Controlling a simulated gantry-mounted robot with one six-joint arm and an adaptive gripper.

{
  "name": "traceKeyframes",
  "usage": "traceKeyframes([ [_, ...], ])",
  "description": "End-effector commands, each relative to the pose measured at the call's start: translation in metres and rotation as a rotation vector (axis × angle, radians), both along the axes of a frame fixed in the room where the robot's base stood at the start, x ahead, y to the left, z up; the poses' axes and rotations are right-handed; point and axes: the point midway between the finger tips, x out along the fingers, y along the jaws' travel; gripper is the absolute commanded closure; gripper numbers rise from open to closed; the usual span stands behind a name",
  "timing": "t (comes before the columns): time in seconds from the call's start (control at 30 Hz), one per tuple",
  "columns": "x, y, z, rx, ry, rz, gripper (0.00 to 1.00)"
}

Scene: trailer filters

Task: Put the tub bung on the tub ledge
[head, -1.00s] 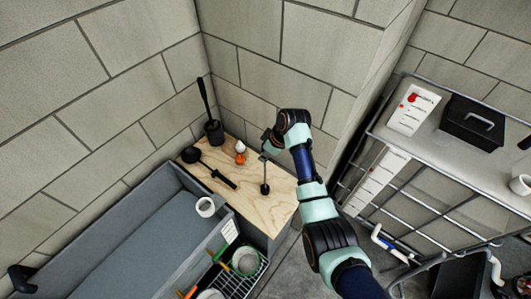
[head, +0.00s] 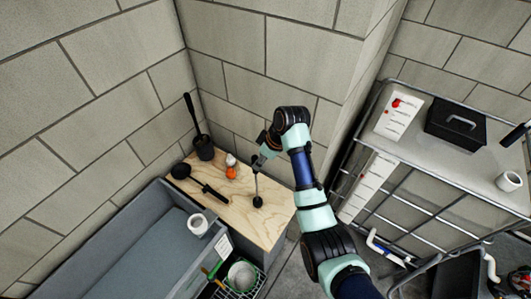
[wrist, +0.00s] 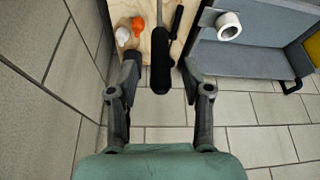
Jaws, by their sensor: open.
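A rod with a black round foot (head: 258,202), which looks like the tub bung, stands upright on the wooden board. Its thick black upper end (wrist: 160,72) shows in the wrist view between my fingers, with gaps on both sides. My gripper (head: 257,164) is open above the board, at the rod's upper end; contact is not visible. The grey tub (head: 130,245) is left of and in front of the board. Its ledge (wrist: 205,22) carries a white ring-shaped piece (head: 198,224), also seen in the wrist view (wrist: 229,26).
Block walls close off the back and left. A rack with a black box (head: 458,122) stands at right.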

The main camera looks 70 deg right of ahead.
Motion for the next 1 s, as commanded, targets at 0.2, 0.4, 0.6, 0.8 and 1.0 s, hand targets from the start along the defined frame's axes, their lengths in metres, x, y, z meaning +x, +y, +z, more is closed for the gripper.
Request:
traceKeyframes([
  [0.2, -0.017, 0.001, 0.043, -0.001, -0.002, 0.0, 0.51],
  [0.4, -0.023, 0.002, 0.056, 0.001, 0.0, 0.0, 0.51],
  [0.6, -0.023, 0.002, 0.057, 0.001, 0.0, 0.0, 0.51],
  [0.8, -0.023, 0.002, 0.056, 0.001, 0.0, 0.0, 0.51],
  [1.0, 0.028, 0.059, 0.048, -0.055, -0.046, 0.015, 0.51],
])
